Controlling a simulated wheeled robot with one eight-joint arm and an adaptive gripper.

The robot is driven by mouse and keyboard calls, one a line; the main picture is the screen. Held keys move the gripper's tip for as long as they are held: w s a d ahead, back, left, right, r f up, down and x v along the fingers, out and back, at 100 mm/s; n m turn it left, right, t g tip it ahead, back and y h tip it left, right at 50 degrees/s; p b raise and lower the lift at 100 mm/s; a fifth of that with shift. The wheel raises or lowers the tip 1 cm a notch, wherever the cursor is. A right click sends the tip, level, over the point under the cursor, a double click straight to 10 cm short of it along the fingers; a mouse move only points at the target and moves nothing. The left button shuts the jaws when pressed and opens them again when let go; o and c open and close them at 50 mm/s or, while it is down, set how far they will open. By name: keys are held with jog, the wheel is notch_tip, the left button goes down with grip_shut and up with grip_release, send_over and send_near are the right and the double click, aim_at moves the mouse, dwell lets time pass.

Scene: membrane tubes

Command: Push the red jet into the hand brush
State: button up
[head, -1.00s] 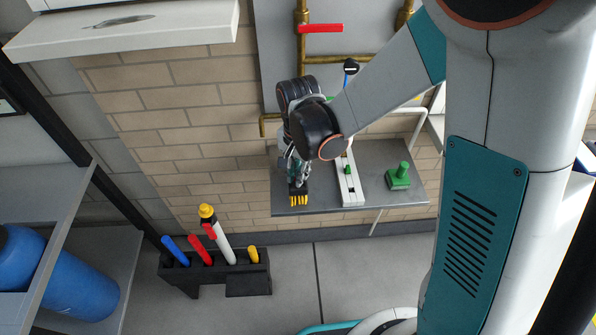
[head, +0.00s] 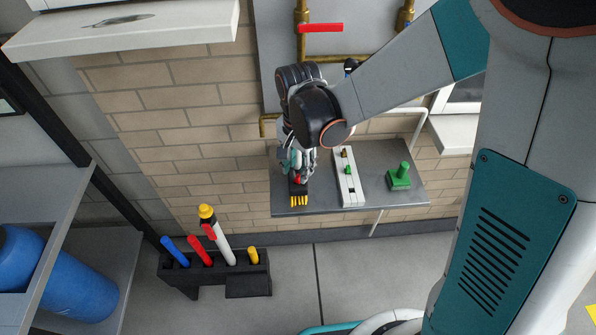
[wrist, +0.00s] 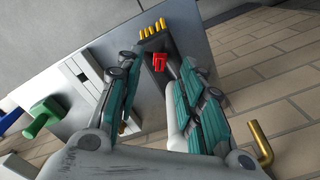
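The hand brush (head: 299,189) is a dark block with yellow bristles at its front, lying on the grey shelf. It also shows in the wrist view (wrist: 152,48), bristles pointing away. The small red jet (wrist: 159,62) is at the brush's dark body, between my fingers' directions; how deep it sits I cannot tell. A bit of the red jet also shows in the head view (head: 297,180). My gripper (head: 297,167) is above the brush, with its teal fingers spread apart in the wrist view (wrist: 157,75) and nothing clasped between them.
A white rail (head: 349,186) with small coloured parts stands right of the brush, then a green stamp-like piece (head: 399,178). The shelf (head: 375,160) is against a brick wall under brass pipes (head: 303,45). A black rack (head: 200,275) holding coloured tools is on the floor.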

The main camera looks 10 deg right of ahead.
aim_at(298, 176)
jog(key=shift+r, duration=2)
jog(key=shift+c, duration=0.5)
jog(key=c, duration=0.5)
jog(key=shift+r+m, duration=0.1)
jog(key=shift+m, duration=0.3)
grip_shut()
jog(key=m+p, duration=0.1)
jog(key=m, duration=0.1)
jog(key=m+p, duration=0.1)
jog(key=shift+r+m+p, duration=0.3)
jog(key=shift+m, duration=0.1)
jog(key=m+p, duration=0.1)
jog(key=m, duration=0.2)
jog(key=shift+m+p, duration=0.3)
jog(key=shift+m, duration=0.1)
jog(key=shift+f, duration=0.2)
jog(key=shift+f+b, duration=2.15)
jog(key=shift+f, duration=0.65)
